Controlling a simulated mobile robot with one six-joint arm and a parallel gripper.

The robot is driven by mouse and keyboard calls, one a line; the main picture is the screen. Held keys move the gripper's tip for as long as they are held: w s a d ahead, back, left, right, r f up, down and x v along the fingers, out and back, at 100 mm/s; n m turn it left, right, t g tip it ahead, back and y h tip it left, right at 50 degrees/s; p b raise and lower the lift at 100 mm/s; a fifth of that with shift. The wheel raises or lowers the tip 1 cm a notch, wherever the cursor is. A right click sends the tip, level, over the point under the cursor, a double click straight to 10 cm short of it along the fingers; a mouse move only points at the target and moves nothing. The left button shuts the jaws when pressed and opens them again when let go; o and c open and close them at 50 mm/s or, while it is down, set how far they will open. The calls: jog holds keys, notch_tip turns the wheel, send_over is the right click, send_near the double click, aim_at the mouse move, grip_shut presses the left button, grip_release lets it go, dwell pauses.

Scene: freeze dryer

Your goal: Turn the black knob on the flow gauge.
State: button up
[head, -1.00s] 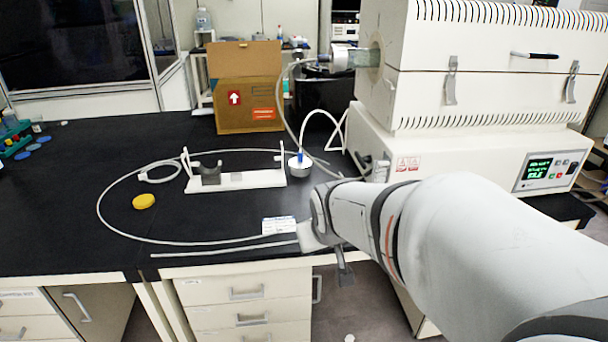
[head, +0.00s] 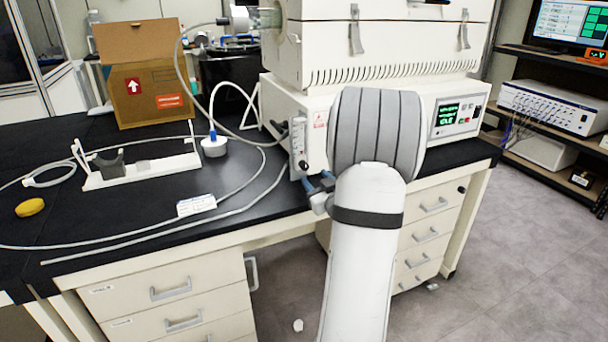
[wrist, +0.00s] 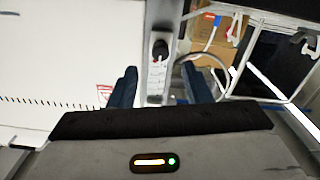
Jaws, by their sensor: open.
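The flow gauge (head: 297,142) is a narrow pale upright panel on the front left of the white furnace base. Its black knob (head: 303,165) is small at the lower end in the head view. In the wrist view the black knob (wrist: 160,48) shows clearly, with the gauge's marked face (wrist: 156,76) below it in the picture. My gripper (head: 316,182) is just in front of and below the gauge, partly hidden by my arm. In the wrist view my gripper (wrist: 159,72) is open, blue fingers on either side of the gauge, nothing between them; the knob appears beyond the tips.
The furnace (head: 375,45) stands above the gauge. A white tube and a funnel-like piece (head: 213,146) lie to the left on the black bench (head: 130,215).

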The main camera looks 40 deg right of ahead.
aim_at(305, 168)
jog(key=x, duration=0.7)
jog(key=shift+c, duration=0.4)
jog(key=shift+a, duration=0.1)
grip_shut()
